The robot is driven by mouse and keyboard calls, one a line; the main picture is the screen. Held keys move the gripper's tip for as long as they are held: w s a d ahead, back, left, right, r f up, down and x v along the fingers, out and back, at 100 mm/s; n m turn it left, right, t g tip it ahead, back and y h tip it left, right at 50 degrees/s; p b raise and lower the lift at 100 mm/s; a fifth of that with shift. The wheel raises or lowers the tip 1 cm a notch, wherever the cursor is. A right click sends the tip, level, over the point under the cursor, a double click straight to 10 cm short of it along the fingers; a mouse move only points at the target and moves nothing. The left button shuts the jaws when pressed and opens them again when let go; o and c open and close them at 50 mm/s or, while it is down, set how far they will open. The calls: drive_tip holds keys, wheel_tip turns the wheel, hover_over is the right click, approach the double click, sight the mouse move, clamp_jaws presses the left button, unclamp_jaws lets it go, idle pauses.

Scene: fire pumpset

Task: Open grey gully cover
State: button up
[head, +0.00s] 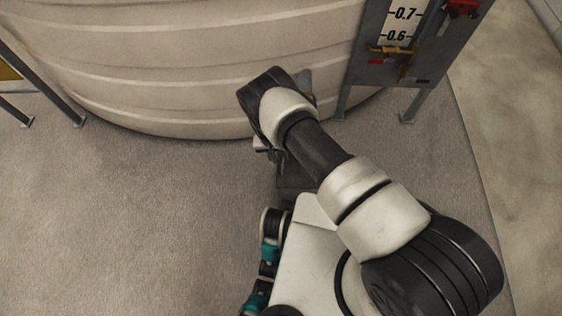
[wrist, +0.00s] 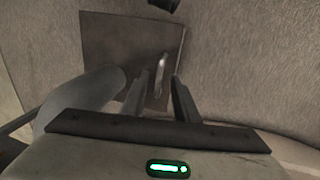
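The grey gully cover (wrist: 112,42) is a flat square plate in the floor, in the upper middle of the wrist view. A light curved handle (wrist: 162,70) stands near its right edge. My gripper (wrist: 162,78) is open over the cover, with one finger on each side of the handle in the picture. I see a gap between the handle and each finger. I cannot tell how far the fingertips are above the plate. In the head view my arm hides most of the gripper and the handle.
A large ribbed cream tank (head: 170,70) stands behind my arm. A grey gauge panel (head: 430,50) on legs stands to its right. A thick pale pipe (wrist: 75,98) runs beside the cover in the wrist view. The carpet-like floor (head: 130,220) at left is clear.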

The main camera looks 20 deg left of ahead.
drive_tip(key=shift+d+f, duration=0.25)
drive_tip(key=shift+f, duration=0.95)
clamp_jaws()
drive_tip(key=shift+a, duration=0.1)
